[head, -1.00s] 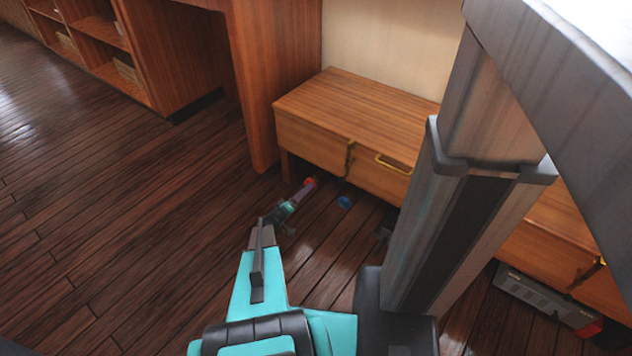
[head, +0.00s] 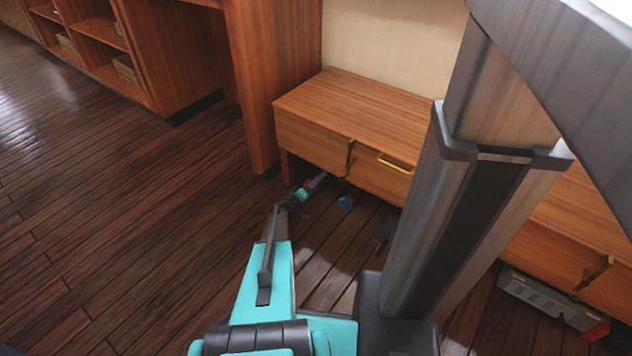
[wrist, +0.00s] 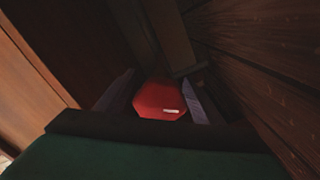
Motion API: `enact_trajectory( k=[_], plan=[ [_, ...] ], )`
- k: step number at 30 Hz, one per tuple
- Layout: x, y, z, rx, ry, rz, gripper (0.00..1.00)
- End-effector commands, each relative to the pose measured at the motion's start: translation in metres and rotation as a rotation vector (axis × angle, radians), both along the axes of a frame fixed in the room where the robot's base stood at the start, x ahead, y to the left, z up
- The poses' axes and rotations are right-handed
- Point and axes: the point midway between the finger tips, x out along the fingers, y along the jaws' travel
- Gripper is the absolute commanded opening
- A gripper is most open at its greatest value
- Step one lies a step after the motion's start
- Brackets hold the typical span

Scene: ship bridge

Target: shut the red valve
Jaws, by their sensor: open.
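The red valve (wrist: 158,102) shows in the wrist view as a red, many-sided knob with a small pale mark on its face. It sits between the two dark fingers of my gripper (wrist: 155,93), which is open. I cannot tell whether the fingers touch the knob. In the head view my gripper (head: 316,182) reaches low under the front edge of the wooden bench (head: 355,105). The red valve is hidden there behind my gripper.
A blue knob (head: 345,203) sits low, just right of my gripper. The bench has drawers with brass handles (head: 395,163) above it. A grey box with a red end (head: 548,301) lies under the bench at the right. The wooden floor at left (head: 120,220) is clear.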

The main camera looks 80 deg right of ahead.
Motion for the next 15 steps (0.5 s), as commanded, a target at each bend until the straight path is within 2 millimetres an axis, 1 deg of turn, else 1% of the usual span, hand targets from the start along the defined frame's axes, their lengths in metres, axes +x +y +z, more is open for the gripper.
enact_trajectory(
  k=[2,3,8,9,10,15],
  plan=[
    [0.0,0.0001,0.0001,0.0,0.0,0.0,0.61],
    [0.0,0.0001,0.0001,0.0,0.0,0.0,0.58],
    [0.0,0.0002,0.0,0.0,0.0,0.0,0.31],
    [-0.0001,0.0003,0.0001,0.0,0.0,0.0,0.24],
    [-0.0001,0.0003,0.0001,0.0,0.0,0.0,0.23],
    [-0.0002,0.0004,0.0002,-0.003,-0.004,-0.001,0.23]
  ],
)
